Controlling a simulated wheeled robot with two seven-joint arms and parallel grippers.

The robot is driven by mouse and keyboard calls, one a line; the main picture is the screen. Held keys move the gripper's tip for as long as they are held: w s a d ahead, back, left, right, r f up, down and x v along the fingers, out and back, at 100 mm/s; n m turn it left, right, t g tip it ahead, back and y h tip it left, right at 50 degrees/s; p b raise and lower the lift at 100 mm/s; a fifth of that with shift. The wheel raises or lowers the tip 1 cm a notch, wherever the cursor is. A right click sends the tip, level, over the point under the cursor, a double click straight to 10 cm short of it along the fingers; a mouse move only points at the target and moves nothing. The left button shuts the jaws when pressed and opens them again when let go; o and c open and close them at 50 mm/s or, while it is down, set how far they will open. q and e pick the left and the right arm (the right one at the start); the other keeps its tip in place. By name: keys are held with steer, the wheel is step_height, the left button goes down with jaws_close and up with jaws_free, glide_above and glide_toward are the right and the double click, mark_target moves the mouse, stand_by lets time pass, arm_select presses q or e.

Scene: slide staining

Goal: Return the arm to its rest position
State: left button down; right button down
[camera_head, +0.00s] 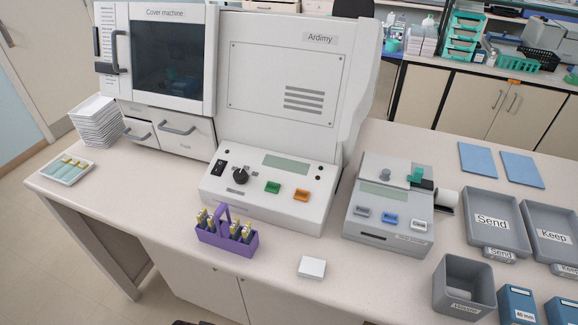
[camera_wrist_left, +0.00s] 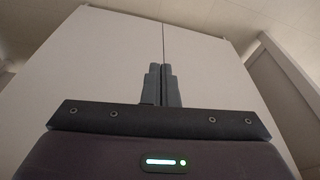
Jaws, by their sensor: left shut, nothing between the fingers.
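My left gripper (camera_wrist_left: 163,85) shows in the left wrist view. Its two dark fingers are together, with nothing between them. It faces tall pale cabinet doors (camera_wrist_left: 110,60) and touches nothing that I can see. Neither of my grippers shows in the head view, and my right gripper is in no view. In the head view, a purple rack (camera_head: 228,238) holding several yellow-topped slides or vials stands on the bench in front of the Ardimy machine (camera_head: 285,85).
The bench (camera_head: 150,215) also bears a cover machine (camera_head: 165,60), a small printer-like device (camera_head: 390,205), a white tray (camera_head: 67,171), a small white block (camera_head: 312,267), a grey bin (camera_head: 464,287) and Send (camera_head: 490,205) and Keep trays (camera_head: 550,220). The front left is mostly clear.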

arm_select(q)
steer(key=s+f+b, duration=0.1)
steer(key=s+f, duration=0.3)
steer(key=f, duration=0.9)
steer(key=s+a+f+g+b, duration=0.1)
steer(key=s+a+f, duration=0.3)
steer(key=s+f, duration=1.4)
steer(key=shift+s+f+g+b, duration=0.35)
steer(key=shift+f+g+b, duration=0.05)
steer(key=shift+f+b, duration=0.5)
